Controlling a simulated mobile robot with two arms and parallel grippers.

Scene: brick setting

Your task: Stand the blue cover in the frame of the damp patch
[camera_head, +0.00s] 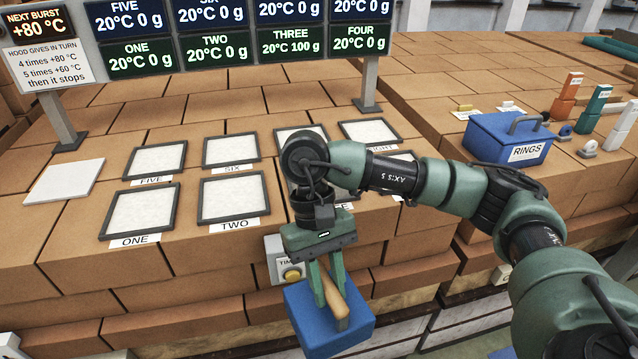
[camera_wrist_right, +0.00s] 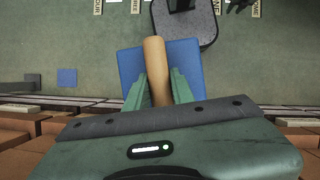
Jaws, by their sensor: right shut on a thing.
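The blue cover (camera_head: 308,326) is a blue block with a wooden handle (camera_head: 340,309). My right gripper (camera_head: 331,291) is shut on this handle and holds the cover in front of the brick counter's front edge, below the frames. The right wrist view also shows the blue cover (camera_wrist_right: 190,65), with the fingers (camera_wrist_right: 158,92) on both sides of the handle. The display panel (camera_head: 290,40) reads 100 g for THREE and 0 g for the others. Frame THREE (camera_head: 343,192) is mostly hidden behind my right arm. My left gripper is not in view.
Frames ONE (camera_head: 140,212), TWO (camera_head: 231,197), FIVE (camera_head: 157,160) and SIX (camera_head: 231,150) lie flat on the counter. A box with a yellow button (camera_head: 292,274) sits on the front edge. A blue RINGS box (camera_head: 490,135) and a white slab (camera_head: 64,181) lie at the sides.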

